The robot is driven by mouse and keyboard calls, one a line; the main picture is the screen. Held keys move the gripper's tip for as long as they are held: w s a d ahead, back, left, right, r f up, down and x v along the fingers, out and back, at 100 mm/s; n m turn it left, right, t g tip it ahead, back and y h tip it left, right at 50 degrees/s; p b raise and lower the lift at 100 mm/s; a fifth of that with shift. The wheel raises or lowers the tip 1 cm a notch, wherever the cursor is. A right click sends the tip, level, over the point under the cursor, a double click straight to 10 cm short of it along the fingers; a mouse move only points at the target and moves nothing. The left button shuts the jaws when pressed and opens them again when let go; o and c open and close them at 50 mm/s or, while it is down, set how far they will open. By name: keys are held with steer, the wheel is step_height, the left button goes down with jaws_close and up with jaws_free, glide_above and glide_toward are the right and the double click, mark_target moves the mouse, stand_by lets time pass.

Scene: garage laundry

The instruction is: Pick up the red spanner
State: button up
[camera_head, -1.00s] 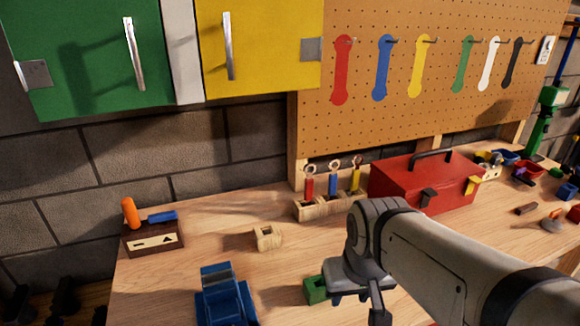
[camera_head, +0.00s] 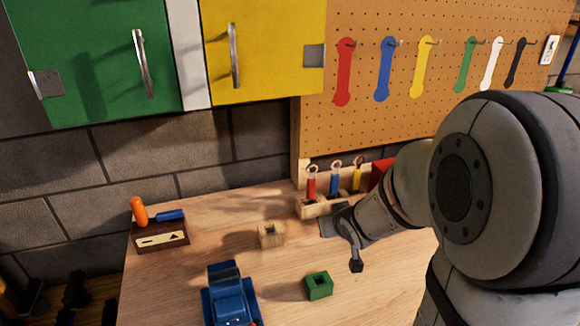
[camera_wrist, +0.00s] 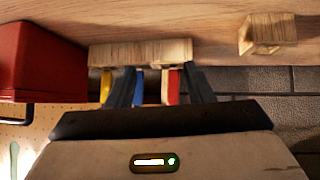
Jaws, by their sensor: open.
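The red spanner (camera_head: 311,182) stands upright in a wooden rack (camera_head: 312,208), its grey ring end up. It is the leftmost of three spanners there in the head view. In the wrist view the red spanner (camera_wrist: 174,86) shows between my fingers, nearer the right one. My gripper (camera_head: 342,244) is open and empty, in front of the rack at its right side. In the wrist view my gripper (camera_wrist: 162,86) points toward the rack (camera_wrist: 140,53). The spanner's ring end is hidden there by my gripper body. I cannot tell how far the fingers are from it.
A blue spanner (camera_head: 334,184) and a yellow spanner (camera_head: 357,178) stand beside the red one. A red toolbox (camera_wrist: 40,60) is close by. A wooden block (camera_head: 271,234), a green block (camera_head: 318,286) and a blue toy vehicle (camera_head: 230,298) are on the bench.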

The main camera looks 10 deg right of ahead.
mark_target(312, 186)
steer(key=w+a+t+y+p, duration=0.1)
steer(key=w+t+p, duration=0.1)
steer(key=w, duration=0.2)
steer(key=w+a+t+y+p, duration=0.1)
steer(key=w+t+p, duration=0.1)
steer(key=w, duration=0.3)
steer(key=w+a+n+t+y+p, duration=0.1)
steer(key=w+t+p, duration=0.2)
steer(key=w, duration=0.2)
steer(key=shift+w+r+t+y, duration=0.2)
steer(key=shift+r+t+y, duration=0.15)
steer(key=shift+t+y, duration=0.05)
steer(key=shift+w+f, duration=0.1)
steer(key=shift+w, duration=0.3)
jaws_close()
